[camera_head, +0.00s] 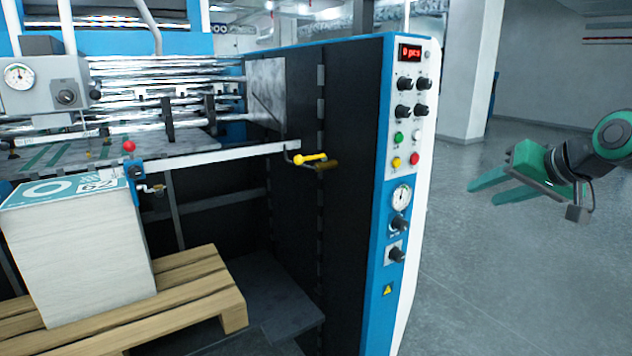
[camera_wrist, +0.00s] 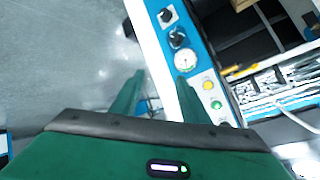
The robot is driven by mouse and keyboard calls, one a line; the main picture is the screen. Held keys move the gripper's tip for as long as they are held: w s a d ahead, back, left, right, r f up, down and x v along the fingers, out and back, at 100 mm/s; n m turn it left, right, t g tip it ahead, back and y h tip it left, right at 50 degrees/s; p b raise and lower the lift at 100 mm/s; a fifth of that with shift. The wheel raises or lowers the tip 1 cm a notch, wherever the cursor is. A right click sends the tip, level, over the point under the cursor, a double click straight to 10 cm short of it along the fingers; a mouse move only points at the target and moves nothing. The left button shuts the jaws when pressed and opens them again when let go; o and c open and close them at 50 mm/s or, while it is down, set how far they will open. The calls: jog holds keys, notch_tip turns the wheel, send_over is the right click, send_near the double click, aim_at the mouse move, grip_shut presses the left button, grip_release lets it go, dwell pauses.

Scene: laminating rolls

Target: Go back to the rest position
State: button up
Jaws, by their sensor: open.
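My gripper (camera_head: 487,190) is at the right in the head view, with two green fingers pointing left toward the machine. The fingers are apart with nothing between them. It hangs in free air to the right of the control panel (camera_head: 407,150) and touches nothing. In the wrist view my gripper (camera_wrist: 160,92) also shows its two fingers spread, with the control panel (camera_wrist: 184,62) beyond them, seen tilted. The panel has a red display (camera_head: 410,53), knobs, buttons and a round gauge (camera_head: 401,196).
The laminating machine (camera_head: 340,110) fills the left and middle. A paper stack (camera_head: 85,250) stands on a wooden pallet (camera_head: 200,290). A yellow handle (camera_head: 311,158) sticks out of the machine's front. A white pillar (camera_head: 470,75) stands behind; grey floor (camera_head: 500,280) is clear at the right.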

jog(key=s+d+f+m+g, duration=0.1)
jog(key=s+f+g, duration=0.2)
jog(key=s+f, duration=0.3)
jog(key=s+d+f+m+g+h, duration=0.1)
jog(key=s+f+g, duration=0.3)
jog(key=s, duration=1)
jog(key=s+d+f+g+h, duration=0.1)
jog(key=s+d+f+g, duration=0.1)
jog(key=s+f, duration=0.7)
jog(key=shift+s+d+f+m+g, duration=0.25)
jog(key=shift+s+f+m+g, duration=0.15)
jog(key=shift+g, duration=0.3)
jog(key=shift+w, duration=0.15)
jog(key=shift+w+f+h, duration=0.2)
jog(key=shift+w+h, duration=0.1)
jog(key=shift+w, duration=0.2)
